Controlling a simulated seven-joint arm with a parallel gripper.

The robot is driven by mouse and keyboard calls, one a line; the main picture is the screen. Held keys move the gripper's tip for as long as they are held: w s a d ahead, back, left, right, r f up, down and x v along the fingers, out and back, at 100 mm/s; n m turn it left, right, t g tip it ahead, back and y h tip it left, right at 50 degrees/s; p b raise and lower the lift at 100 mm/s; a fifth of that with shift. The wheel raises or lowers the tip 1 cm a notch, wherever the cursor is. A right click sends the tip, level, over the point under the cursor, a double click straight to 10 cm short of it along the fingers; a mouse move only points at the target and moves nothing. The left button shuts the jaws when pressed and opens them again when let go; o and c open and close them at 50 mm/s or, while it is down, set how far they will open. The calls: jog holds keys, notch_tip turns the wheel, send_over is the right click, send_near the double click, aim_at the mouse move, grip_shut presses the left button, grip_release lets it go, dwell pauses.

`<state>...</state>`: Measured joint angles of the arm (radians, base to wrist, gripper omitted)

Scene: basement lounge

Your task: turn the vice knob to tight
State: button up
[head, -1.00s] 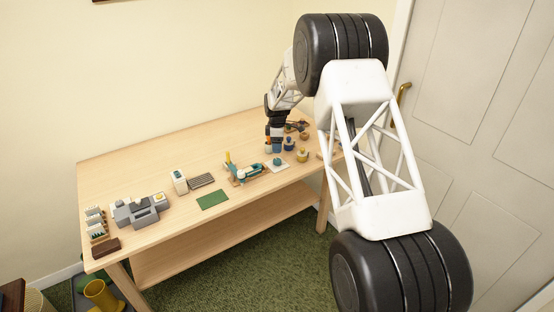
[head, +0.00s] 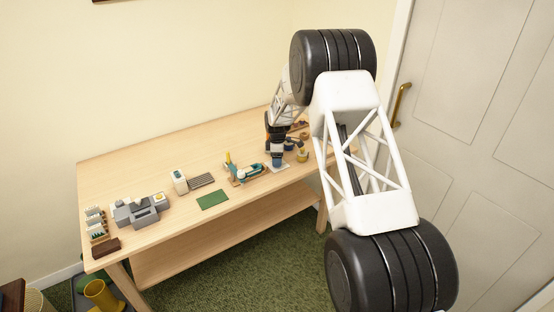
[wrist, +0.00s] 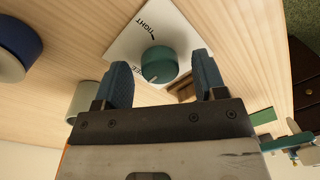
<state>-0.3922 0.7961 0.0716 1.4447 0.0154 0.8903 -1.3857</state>
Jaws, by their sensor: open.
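The teal-green round knob (wrist: 158,64) sits on a white plate (wrist: 128,42) in the wrist view. The plate reads "TIGHT" beside a short black mark, with a partly hidden label ending in "EE" nearer my gripper. I cannot make out a pointer on the knob. My gripper (wrist: 162,75) is open, its blue fingers on either side of the knob in the picture; contact is not clear. In the head view my gripper (head: 277,158) is over the white plate (head: 284,167) at the table's front edge, and hides the knob.
A blue-rimmed round object (wrist: 18,45) is left in the wrist view.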

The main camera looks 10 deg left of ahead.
jog(key=shift+c, duration=0.3)
jog(key=c, duration=0.9)
